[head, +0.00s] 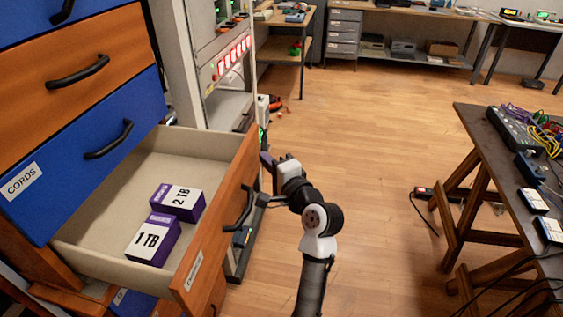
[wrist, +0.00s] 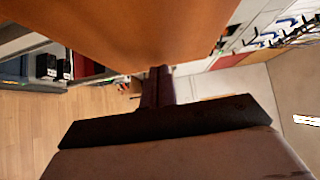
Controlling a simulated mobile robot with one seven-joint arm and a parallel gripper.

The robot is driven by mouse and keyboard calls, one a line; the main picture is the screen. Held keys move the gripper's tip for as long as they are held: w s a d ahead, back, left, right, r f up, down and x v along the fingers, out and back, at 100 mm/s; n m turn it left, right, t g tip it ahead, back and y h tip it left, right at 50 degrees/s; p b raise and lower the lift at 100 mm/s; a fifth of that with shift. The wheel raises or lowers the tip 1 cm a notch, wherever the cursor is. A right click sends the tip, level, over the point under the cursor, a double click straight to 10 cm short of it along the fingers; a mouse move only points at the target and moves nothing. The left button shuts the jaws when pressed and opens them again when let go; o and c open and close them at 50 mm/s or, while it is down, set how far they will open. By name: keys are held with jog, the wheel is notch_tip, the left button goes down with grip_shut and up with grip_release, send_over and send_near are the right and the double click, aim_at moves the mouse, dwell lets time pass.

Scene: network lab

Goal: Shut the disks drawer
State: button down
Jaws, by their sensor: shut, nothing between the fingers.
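The open drawer (head: 218,222) has an orange wooden front with a dark handle (head: 238,208) and a small label too slanted to read. It is pulled well out of the cabinet. Inside lie two purple and white boxes, marked 1 TB (head: 151,238) and 2 TB (head: 179,200). My gripper (head: 266,160) is shut and empty, beside the far end of the drawer front on its outer side. In the wrist view the closed fingers (wrist: 158,76) point at or just past the orange panel (wrist: 130,30). I cannot tell whether they touch it.
Above the open drawer are closed blue and orange drawers, one labelled CORDS (head: 22,181). An equipment rack (head: 230,60) stands just beyond the cabinet. A table (head: 490,150) with cables and devices stands at the right. The wooden floor (head: 370,140) between is mostly clear.

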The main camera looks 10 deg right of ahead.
jog(key=shift+w+a, duration=0.1)
jog(key=shift+a, duration=0.2)
